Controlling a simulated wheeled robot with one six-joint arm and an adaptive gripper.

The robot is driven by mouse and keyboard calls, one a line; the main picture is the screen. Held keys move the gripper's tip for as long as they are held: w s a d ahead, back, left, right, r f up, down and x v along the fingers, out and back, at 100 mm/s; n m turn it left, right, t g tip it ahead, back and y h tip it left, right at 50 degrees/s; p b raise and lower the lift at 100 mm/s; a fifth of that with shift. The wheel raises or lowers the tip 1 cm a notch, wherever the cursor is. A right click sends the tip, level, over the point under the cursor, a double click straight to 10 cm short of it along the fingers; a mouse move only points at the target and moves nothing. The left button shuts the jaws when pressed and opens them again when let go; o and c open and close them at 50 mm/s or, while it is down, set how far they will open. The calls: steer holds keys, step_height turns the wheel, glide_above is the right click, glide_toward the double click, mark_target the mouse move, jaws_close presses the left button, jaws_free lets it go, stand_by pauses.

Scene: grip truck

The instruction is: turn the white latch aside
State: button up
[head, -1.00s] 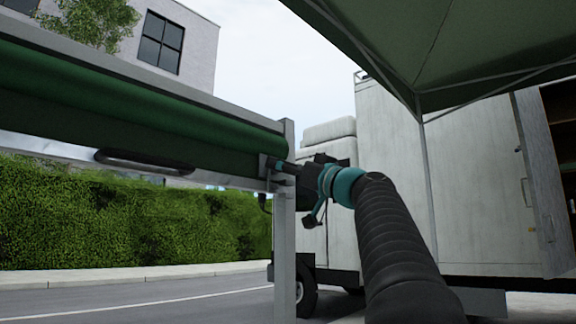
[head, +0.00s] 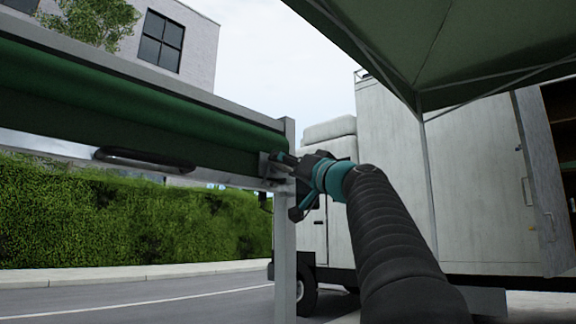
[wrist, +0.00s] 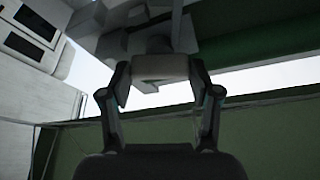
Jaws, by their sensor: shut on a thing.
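The white latch (wrist: 160,67) shows in the wrist view as a pale, rounded piece between the two dark fingers of my gripper (wrist: 160,82). My gripper is shut on it. In the head view my gripper (head: 283,160) is at the right end of the green rolled cover (head: 130,112), by the grey post. Its fingers hide most of the latch there, so its exact angle is hard to tell.
A metal post (head: 284,250) stands just below my gripper. A dark handle (head: 145,159) hangs under the cover. A white truck (head: 470,190) with an open door is behind at right. A green canopy (head: 450,45) hangs overhead.

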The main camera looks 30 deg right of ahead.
steer(key=shift+m, duration=0.4)
steer(key=o, duration=1.1)
steer(key=shift+o, duration=0.2)
steer(key=v, duration=1.2)
steer(key=shift+a, duration=0.1)
